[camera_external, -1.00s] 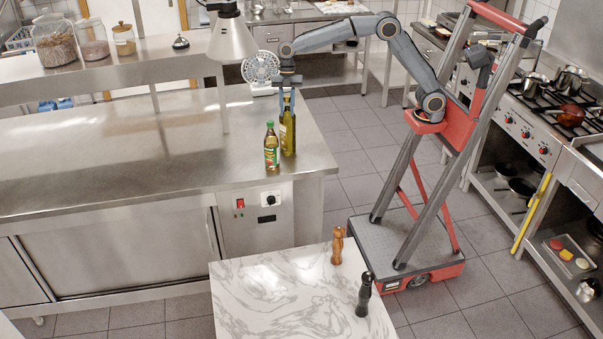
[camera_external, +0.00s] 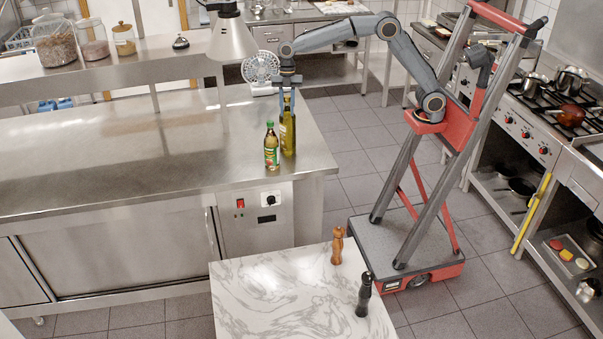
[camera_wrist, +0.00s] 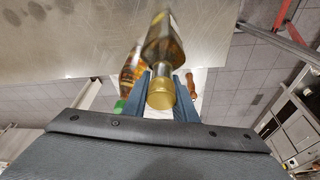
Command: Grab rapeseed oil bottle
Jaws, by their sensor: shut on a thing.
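A tall oil bottle (camera_external: 288,132) with yellow-green contents stands upright on the steel counter, near its right end. Its gold cap (camera_wrist: 161,94) faces the camera in the wrist view. My gripper (camera_external: 287,96) comes down from above and is shut on this bottle's neck; its two blue fingers (camera_wrist: 165,82) lie on either side of the neck. A shorter bottle (camera_external: 271,149) with a green cap and a coloured label stands close by, front left of the tall one. It shows partly behind the left finger in the wrist view (camera_wrist: 131,72). The labels are too small to read.
The steel counter (camera_external: 120,150) is clear to the left of the bottles. A hanging lamp (camera_external: 232,40) and a small fan (camera_external: 261,67) are close to my gripper. A marble table (camera_external: 290,290) with two mills stands in front.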

